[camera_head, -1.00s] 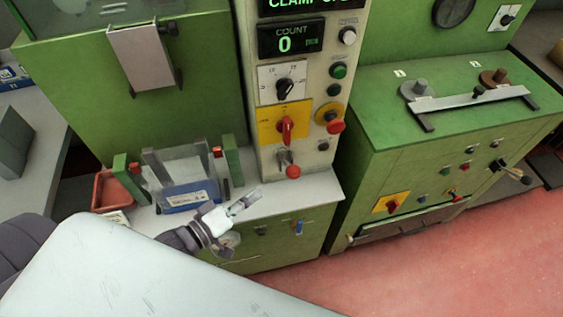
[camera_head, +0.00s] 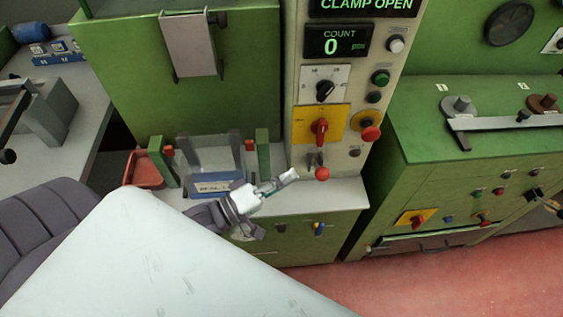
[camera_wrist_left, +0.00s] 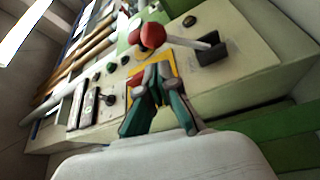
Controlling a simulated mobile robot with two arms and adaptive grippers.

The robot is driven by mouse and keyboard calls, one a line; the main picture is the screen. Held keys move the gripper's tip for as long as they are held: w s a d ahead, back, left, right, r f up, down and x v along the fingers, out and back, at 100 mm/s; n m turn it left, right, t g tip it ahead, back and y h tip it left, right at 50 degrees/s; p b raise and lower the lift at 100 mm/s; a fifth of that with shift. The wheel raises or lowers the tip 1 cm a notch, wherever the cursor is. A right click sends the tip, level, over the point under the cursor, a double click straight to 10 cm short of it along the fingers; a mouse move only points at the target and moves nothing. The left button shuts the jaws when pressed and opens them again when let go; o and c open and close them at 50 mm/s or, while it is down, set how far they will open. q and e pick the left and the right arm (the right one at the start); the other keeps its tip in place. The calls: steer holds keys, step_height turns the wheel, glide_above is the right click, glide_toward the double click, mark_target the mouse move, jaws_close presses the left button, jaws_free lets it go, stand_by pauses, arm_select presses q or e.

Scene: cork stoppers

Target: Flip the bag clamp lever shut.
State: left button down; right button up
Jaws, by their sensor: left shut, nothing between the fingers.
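The bag clamp lever, a pale metal bar with a red ball knob (camera_head: 322,173), sticks out low on the control column. In the left wrist view its red ball (camera_wrist_left: 152,36) is just beyond the fingertips, and its bar runs right to a dark slot (camera_wrist_left: 211,54). My left gripper (camera_head: 288,176) is shut and empty, just left of the knob; a small gap seems to separate them, but touch is hard to judge. Its fingers (camera_wrist_left: 152,82) also show in the left wrist view. The display (camera_head: 366,6) reads CLAMP OPEN. My right gripper is not in view.
Above the lever are a red rotary switch (camera_head: 320,130) on a yellow plate and a red push button (camera_head: 371,133). A blue-white bag (camera_head: 212,186) stands between green uprights at left, beside a red bin (camera_head: 145,168). A green cabinet (camera_head: 440,190) stands at right.

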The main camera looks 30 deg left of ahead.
mark_target(319, 169)
arm_select(q)
steer(key=x, duration=0.6)
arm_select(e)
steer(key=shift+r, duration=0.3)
arm_select(q)
steer(key=shift+d+f, duration=0.1)
steer(key=shift+d, duration=0.05)
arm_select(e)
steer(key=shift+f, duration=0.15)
